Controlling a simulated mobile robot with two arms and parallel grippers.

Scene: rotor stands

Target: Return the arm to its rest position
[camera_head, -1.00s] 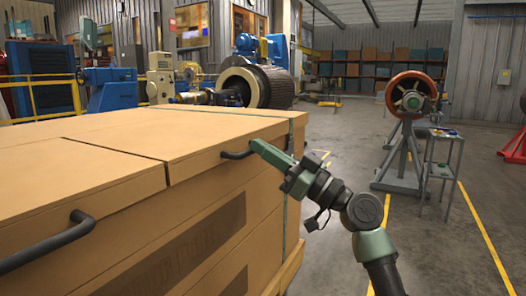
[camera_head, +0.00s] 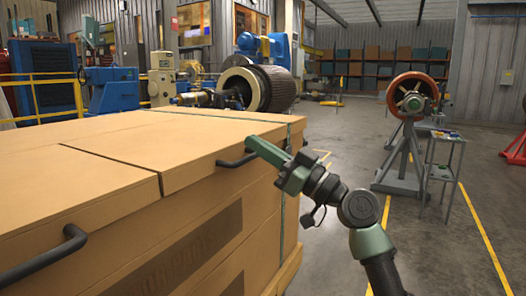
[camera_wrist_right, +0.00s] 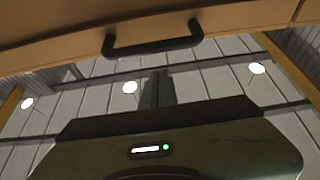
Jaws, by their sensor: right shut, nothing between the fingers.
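My right gripper (camera_head: 254,143) is at the near right side of a large tan crate (camera_head: 190,205), close to a black handle (camera_head: 236,160) on the crate's side. In the head view its fingers overlap the handle's right end; I cannot tell whether they touch it. The right wrist view shows the gripper's fingers (camera_wrist_right: 157,88) together with nothing between them, and the black handle (camera_wrist_right: 152,45) beyond them, apart in the picture. My left gripper is not in view.
A second black handle (camera_head: 42,250) is on the crate at lower left. A rotor stand (camera_head: 402,160) and a small metal table (camera_head: 440,165) stand at right. Blue machines (camera_head: 108,90) stand behind the crate. Open floor (camera_head: 335,130) lies right of the crate.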

